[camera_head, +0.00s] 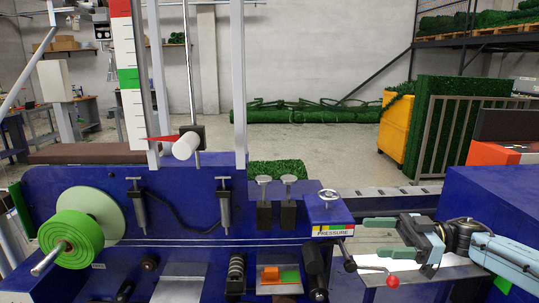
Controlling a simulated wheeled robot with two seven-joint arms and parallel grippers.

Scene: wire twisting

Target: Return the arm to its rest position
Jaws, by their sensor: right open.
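My right gripper (385,236) comes in from the right on its light blue arm. Its two green fingers point left and stand apart, with nothing between them. It is above the white plate at the right of the blue wire-twisting machine (330,215), just right of the block marked PRESSURE. A red-knobbed lever (392,281) shows below the gripper. My left gripper is not in view.
A green spool (75,238) sits at the machine's left, and a thin wire runs right from it. A tall blue housing (490,195) stands close behind my right arm. A handwheel (328,195) tops the pressure block. Open floor lies behind the machine.

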